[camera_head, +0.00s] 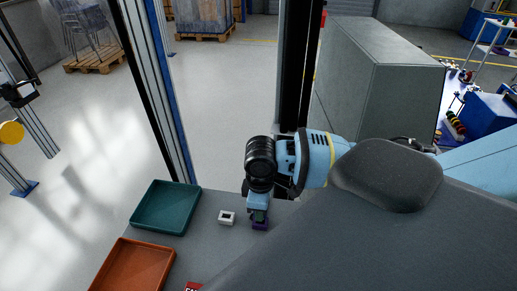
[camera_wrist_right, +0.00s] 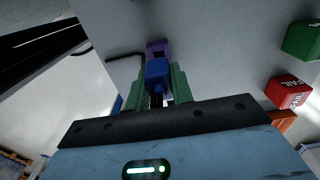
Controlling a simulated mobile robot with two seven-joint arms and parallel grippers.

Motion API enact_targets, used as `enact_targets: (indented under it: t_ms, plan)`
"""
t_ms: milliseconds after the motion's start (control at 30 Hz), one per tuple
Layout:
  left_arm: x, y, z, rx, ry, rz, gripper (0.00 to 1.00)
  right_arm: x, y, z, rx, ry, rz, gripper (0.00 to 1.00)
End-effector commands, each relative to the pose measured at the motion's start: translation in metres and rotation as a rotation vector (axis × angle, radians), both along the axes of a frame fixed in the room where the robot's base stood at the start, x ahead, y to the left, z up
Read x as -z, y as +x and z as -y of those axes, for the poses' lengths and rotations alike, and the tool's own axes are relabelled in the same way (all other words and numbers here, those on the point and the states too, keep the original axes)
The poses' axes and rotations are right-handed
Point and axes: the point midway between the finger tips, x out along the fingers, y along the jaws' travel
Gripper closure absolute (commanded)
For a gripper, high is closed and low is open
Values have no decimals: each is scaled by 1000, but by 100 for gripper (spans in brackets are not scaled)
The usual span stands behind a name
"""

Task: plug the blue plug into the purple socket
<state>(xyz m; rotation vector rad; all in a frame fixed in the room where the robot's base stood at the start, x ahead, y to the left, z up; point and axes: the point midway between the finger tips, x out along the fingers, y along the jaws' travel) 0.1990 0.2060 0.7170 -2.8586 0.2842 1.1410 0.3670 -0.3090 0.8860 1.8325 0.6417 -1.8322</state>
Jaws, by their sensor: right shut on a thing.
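My right gripper (camera_head: 260,213) points down over the grey table in the head view. In the right wrist view its green fingers (camera_wrist_right: 158,82) are shut on the blue plug (camera_wrist_right: 157,70), one on each side. The purple socket (camera_wrist_right: 157,47) lies just beyond the plug, in line with it. The socket also shows beneath the fingers in the head view (camera_head: 260,226). The plug overlaps the socket in the wrist view, and I cannot tell whether it touches or enters it. My left gripper is not in view.
A small white block (camera_head: 227,217) with a dark opening stands left of the socket. A teal tray (camera_head: 165,207) and an orange tray (camera_head: 137,268) lie further left. Red (camera_wrist_right: 288,92) and green (camera_wrist_right: 302,40) boxes show at right in the wrist view. A grey chair-like part (camera_head: 390,172) fills the right foreground.

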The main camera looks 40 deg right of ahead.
Motion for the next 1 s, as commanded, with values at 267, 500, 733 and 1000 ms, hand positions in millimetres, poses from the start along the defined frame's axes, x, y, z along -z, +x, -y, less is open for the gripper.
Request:
enact_targets:
  t_ms: [267,500,733,1000]
  plan:
    - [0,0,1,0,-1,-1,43,7,0,0,0,0,0,100]
    - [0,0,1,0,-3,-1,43,6,0,0,0,0,0,100]
    - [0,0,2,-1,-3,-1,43,6,0,0,-1,1,1,100]
    - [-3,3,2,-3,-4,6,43,5,0,0,-1,0,2,100]
